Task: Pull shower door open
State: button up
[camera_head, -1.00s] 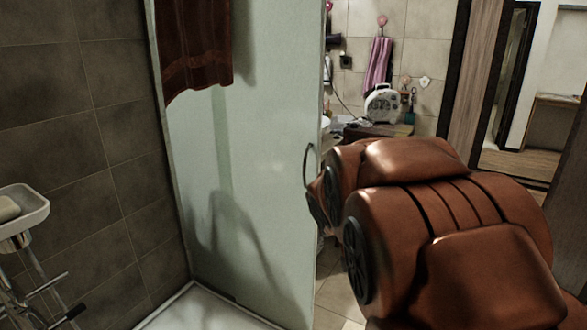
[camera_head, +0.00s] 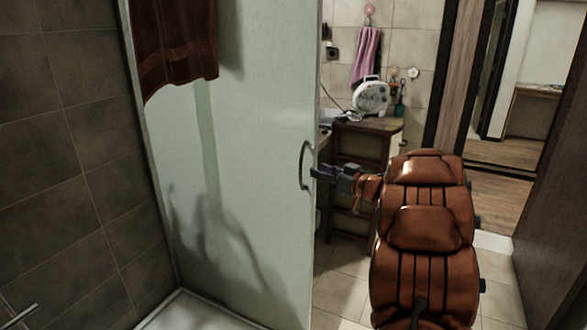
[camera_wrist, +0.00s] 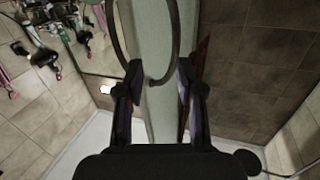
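The shower door (camera_head: 255,150) is a pale green frosted panel on the left of the head view. Its dark curved handle (camera_head: 303,165) is near the panel's right edge. My gripper (camera_head: 318,174) reaches from the right to the handle. In the wrist view, the two fingers of my gripper (camera_wrist: 158,85) are apart. I cannot tell whether a finger touches the handle.
A brown towel (camera_head: 175,45) hangs at the door's upper left. The white shower tray (camera_head: 200,312) lies below. A wooden table (camera_head: 362,145) with a white round appliance (camera_head: 370,97) stands behind my arm. Tiled floor (camera_head: 340,290) is clear beside the door. A doorway opens at the back right.

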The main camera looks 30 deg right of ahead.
aim_at(300, 170)
jog(key=w+a, duration=0.1)
jog(key=w+a+y, duration=0.1)
jog(key=w, duration=0.1)
jog(key=w+a+y+p, duration=0.1)
jog(key=w, duration=0.1)
jog(key=shift+f+n, duration=0.4)
jog(key=shift+x, duration=0.75)
jog(key=shift+f, duration=0.1)
grip_shut()
